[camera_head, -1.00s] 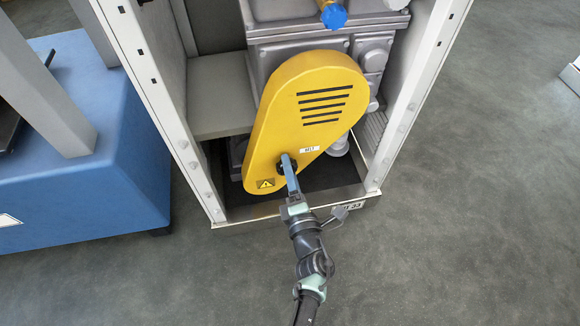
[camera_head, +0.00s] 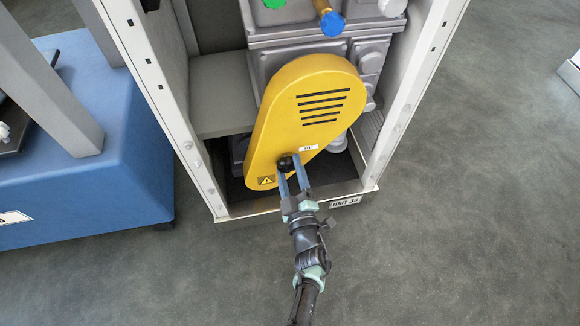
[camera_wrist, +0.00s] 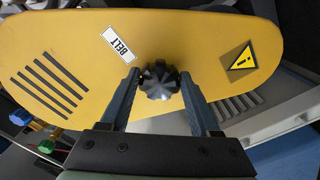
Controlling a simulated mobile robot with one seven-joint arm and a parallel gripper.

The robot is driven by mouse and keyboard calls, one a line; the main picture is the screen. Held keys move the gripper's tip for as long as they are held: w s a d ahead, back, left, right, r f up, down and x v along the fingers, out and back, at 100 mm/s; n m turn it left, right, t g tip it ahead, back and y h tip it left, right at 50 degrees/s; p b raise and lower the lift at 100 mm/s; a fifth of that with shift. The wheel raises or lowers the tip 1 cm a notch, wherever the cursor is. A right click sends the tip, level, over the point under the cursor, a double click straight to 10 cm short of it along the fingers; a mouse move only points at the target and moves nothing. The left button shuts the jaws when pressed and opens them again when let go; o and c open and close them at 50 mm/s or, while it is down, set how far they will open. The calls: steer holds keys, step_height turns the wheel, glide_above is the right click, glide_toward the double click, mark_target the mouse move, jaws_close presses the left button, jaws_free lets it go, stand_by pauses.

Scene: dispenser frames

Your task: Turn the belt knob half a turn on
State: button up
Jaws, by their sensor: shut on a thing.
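The belt knob (camera_head: 286,164) is a small black lobed knob on the lower part of the yellow belt cover (camera_head: 290,125). In the wrist view the knob (camera_wrist: 159,81) sits between the two blue-grey fingers, near their tips. My gripper (camera_head: 290,165) is shut on it, with one finger on each side; it also shows in the wrist view (camera_wrist: 160,79). A white BELT label (camera_wrist: 117,44) is on the cover beside the knob. The side of the knob towards the cover is hidden.
The cover stands inside an open cabinet with pale posts (camera_head: 412,100) on both sides. A blue-capped valve (camera_head: 332,23) and a green knob (camera_head: 274,3) are above. A yellow warning sign (camera_head: 266,181) is near the cover's lower end. A blue block (camera_head: 120,130) stands left. Floor is clear right.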

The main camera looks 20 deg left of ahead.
steer(key=m+p, duration=0.1)
steer(key=m, duration=0.3)
steer(key=shift+m, duration=0.3)
steer(key=m, duration=0.4)
steer(key=shift+s+a, duration=0.1)
steer(key=shift+a, duration=0.05)
steer(key=shift+p, duration=0.3)
steer(key=o, duration=1.4)
steer(key=shift+c, duration=0.2)
steer(key=p+v, duration=0.6)
steer(key=v, duration=0.7)
